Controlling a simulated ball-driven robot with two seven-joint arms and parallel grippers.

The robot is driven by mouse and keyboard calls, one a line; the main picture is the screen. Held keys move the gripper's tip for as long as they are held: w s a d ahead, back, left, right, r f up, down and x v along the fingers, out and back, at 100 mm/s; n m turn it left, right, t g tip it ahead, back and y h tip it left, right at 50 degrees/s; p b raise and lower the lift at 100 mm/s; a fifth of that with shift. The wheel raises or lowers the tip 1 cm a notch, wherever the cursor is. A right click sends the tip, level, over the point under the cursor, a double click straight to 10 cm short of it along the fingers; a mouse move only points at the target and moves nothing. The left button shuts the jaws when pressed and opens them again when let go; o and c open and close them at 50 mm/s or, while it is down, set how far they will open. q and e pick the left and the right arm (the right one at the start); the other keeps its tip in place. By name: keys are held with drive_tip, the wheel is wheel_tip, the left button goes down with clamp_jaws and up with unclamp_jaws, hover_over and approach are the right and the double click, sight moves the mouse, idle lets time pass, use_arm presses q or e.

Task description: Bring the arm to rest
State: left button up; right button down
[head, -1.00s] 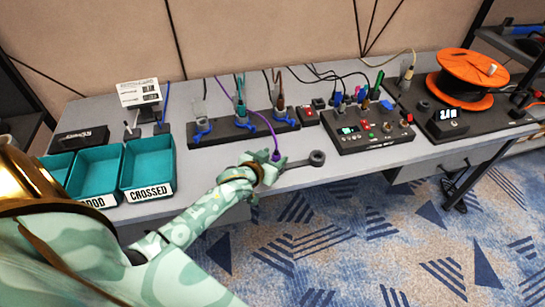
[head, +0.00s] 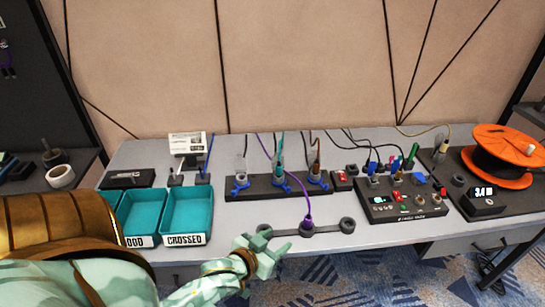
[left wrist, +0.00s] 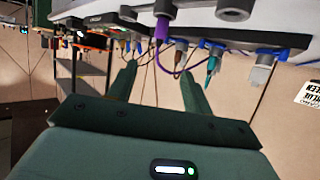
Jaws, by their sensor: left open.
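My left arm comes in from the lower left of the head view. Its gripper (head: 268,252) is at the table's front edge, just below and left of the purple plug (head: 308,225). The left wrist view shows its two green fingers (left wrist: 158,85) spread apart with nothing between them. The purple plug stands upright in a dark holder with round ends (head: 333,227) and has a purple cable. The plug also shows in the left wrist view (left wrist: 162,27), beyond the fingers. My right gripper is in neither view.
A dark rack (head: 280,187) with several plugs stands behind the holder. A control box (head: 393,205) and an orange cable reel (head: 500,158) are at right.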

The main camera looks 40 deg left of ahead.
use_arm(q)
drive_tip(key=shift+s, duration=0.15)
idle(0.5)
drive_tip(key=s+d+f+m+g, duration=0.1)
drive_tip(key=s+f+g, duration=0.1)
drive_tip(key=s+f, duration=0.45)
drive_tip(key=s+f+m+g, duration=0.1)
drive_tip(key=s+f+g, duration=0.25)
drive_tip(key=f, duration=0.65)
drive_tip(key=s+d+f+m+g, duration=0.1)
drive_tip(key=s+f, duration=0.4)
drive_tip(key=f, duration=0.3)
drive_tip(key=s+d+f+g, duration=0.1)
drive_tip(key=s+f+g, duration=0.1)
drive_tip(key=s, duration=0.5)
drive_tip(key=s+d+f+m+g, duration=0.1)
drive_tip(key=s+d+f+g, duration=0.1)
drive_tip(key=s+f, duration=0.3)
drive_tip(key=s+d+f+g+h, duration=0.1)
drive_tip(key=s+f, duration=0.3)
drive_tip(key=s, duration=0.5)
drive_tip(key=shift+s+d+f+m+g, duration=0.15)
drive_tip(key=shift+d+m+g, duration=0.15)
drive_tip(key=shift+d+g, duration=0.35)
drive_tip(key=shift+a, duration=0.2)
drive_tip(key=shift+c, duration=0.3)
